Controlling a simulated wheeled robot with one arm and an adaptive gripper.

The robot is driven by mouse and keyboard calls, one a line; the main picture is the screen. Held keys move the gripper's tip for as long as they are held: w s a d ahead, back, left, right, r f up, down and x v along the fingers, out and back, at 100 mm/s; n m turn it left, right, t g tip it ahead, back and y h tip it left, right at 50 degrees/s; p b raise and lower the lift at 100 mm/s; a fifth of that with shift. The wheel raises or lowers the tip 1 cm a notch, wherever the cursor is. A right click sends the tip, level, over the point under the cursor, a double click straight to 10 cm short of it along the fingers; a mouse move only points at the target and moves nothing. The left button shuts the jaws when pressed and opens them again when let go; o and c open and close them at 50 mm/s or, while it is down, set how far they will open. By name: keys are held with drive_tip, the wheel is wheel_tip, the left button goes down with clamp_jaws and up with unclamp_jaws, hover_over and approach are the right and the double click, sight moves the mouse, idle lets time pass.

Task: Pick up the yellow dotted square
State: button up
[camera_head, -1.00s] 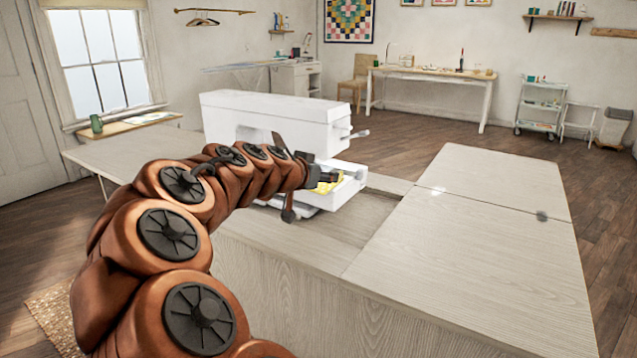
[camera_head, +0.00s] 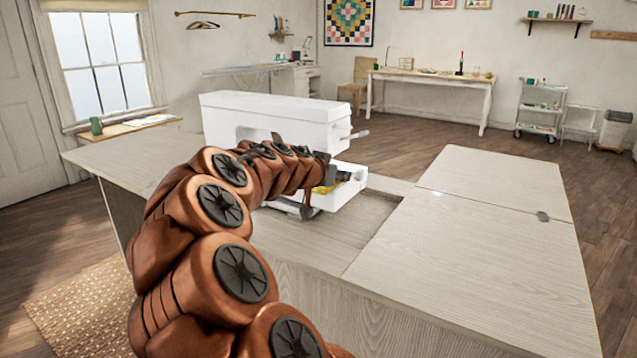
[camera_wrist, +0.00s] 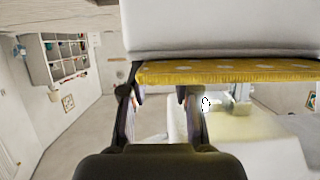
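The yellow dotted square (camera_head: 322,190) shows as a small patch on the white bed of the sewing machine (camera_head: 262,112), mostly hidden behind my gripper (camera_head: 345,176). In the wrist view the yellow square (camera_wrist: 235,73) appears nearly edge-on as a thin band with pale dots, beneath a large white machine part (camera_wrist: 220,28). My gripper's dark fingers (camera_wrist: 157,97) stand apart with a gap between them. Their tips reach the left part of the yellow band; I cannot tell whether they touch it. Nothing is visibly clamped between them.
The sewing machine stands in a recess of the pale wooden cabinet (camera_head: 470,260). The cabinet top to the right is clear. A work table (camera_head: 440,80), a chair (camera_head: 358,80) and a white cart (camera_head: 540,108) stand far back.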

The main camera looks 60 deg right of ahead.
clamp_jaws()
drive_tip(key=shift+r, duration=0.1)
drive_tip(key=shift+r, duration=0.1)
drive_tip(key=a+p, duration=0.1)
drive_tip(key=a, duration=1.7)
drive_tip(key=shift+s, duration=0.4)
